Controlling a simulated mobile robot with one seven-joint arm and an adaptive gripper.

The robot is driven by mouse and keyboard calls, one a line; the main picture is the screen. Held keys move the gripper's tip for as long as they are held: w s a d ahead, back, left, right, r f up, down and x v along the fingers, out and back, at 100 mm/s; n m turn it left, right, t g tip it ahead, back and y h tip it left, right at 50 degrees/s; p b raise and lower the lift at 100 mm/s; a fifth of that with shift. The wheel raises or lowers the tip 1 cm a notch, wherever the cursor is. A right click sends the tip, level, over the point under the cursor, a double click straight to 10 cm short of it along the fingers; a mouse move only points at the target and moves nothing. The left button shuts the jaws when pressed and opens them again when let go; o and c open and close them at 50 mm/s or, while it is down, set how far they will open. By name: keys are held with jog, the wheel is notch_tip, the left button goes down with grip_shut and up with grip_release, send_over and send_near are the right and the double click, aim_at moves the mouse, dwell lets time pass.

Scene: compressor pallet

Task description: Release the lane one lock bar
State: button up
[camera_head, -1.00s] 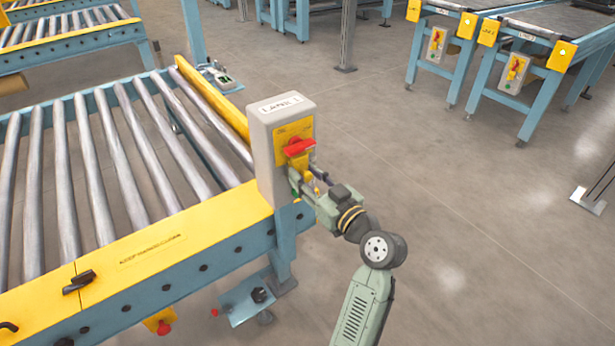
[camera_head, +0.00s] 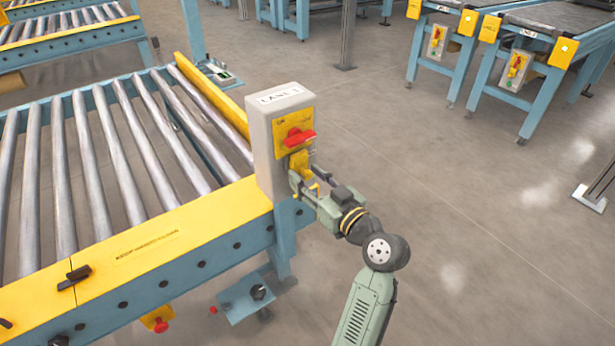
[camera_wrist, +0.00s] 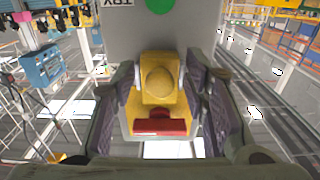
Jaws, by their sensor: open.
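The lane one switch box (camera_head: 265,140) is a grey box at the roller table's corner, with a lane label on top. Its yellow front plate carries a red handle (camera_head: 300,138), which lies roughly crosswise. Below the handle is a yellow block (camera_head: 299,160), which looks like the lock bar. My gripper (camera_head: 305,183) is open in front of the box, just below the red handle. In the wrist view the yellow block (camera_wrist: 158,85) lies between my two fingers, and the red handle (camera_wrist: 160,127) shows below it. I cannot tell whether either finger touches the block.
The roller table (camera_head: 190,240) with yellow edge plates extends left of the box. A low blue bracket (camera_head: 245,300) with a dark knob sits below it. Two conveyors (camera_head: 535,65) with similar switches stand at the back right. The floor (camera_head: 440,200) between is clear.

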jog(key=v, duration=1.1)
jog(key=shift+s+d, duration=0.15)
jog(key=shift+s, duration=0.05)
